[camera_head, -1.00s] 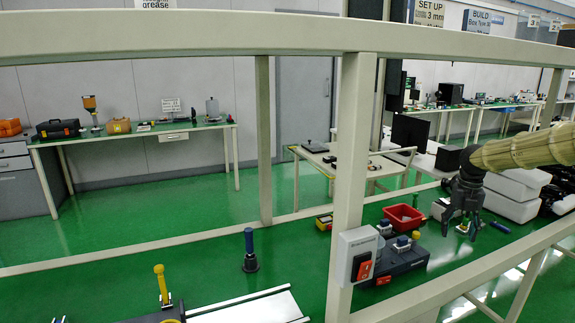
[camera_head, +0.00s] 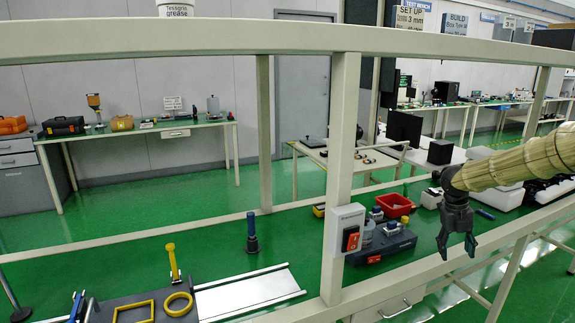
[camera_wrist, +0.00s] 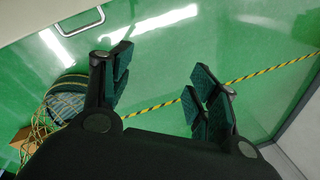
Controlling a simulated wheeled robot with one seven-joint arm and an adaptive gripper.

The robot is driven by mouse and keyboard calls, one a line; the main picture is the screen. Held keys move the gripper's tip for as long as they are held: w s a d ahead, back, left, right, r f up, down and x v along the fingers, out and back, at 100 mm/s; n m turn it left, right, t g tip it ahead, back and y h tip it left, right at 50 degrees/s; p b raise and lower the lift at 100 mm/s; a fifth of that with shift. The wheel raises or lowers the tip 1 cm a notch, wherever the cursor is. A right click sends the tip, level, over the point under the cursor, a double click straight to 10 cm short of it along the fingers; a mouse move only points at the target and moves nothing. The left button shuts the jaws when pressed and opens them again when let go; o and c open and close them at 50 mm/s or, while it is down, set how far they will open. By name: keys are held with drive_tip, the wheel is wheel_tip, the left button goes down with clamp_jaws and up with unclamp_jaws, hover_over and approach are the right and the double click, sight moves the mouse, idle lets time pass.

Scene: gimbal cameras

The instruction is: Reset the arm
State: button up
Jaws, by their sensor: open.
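My gripper (camera_head: 457,246) hangs from my arm at the right of the head view, in front of the cream frame rail. Its fingers point down and are spread, with nothing between them. In the wrist view my gripper (camera_wrist: 160,85) also shows open and empty, with green-padded fingers apart over the green floor.
Behind are a red bin (camera_head: 395,204), a dark case (camera_head: 382,244) and a blue-handled tool (camera_head: 252,236).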

drive_tip(key=s+a+f+n+t+h, duration=0.15)
drive_tip(key=s+a+f+n, duration=0.25)
drive_tip(key=s+f+n, duration=0.4)
drive_tip(key=s+a+f+n+t+h, duration=0.1)
drive_tip(key=s+a+f+n+h, duration=0.2)
drive_tip(key=f+n, duration=0.5)
drive_tip(key=s+a+f+n+t+h, duration=0.15)
drive_tip(key=s+a+f+n, duration=0.35)
drive_tip(key=f, duration=0.7)
drive_tip(key=s+a+f+n+y, duration=0.2)
drive_tip(key=s+a+f+n, duration=0.15)
drive_tip(key=s, duration=0.35)
drive_tip(key=s+a+f+n+y, duration=0.25)
drive_tip(key=s+a+n, duration=0.2)
drive_tip(key=s, duration=0.25)
drive_tip(key=s+a+f+n+g+y, duration=0.1)
drive_tip(key=s+a+n, duration=0.3)
drive_tip(key=s, duration=0.6)
drive_tip(key=s+a+f+n+g+y, duration=0.1)
drive_tip(key=s+a+n, duration=0.3)
drive_tip(key=s, duration=0.7)
drive_tip(key=shift+a+n+g+y+p, duration=0.35)
drive_tip(key=shift+g+y, duration=0.25)
drive_tip(key=shift+y, duration=0.25)
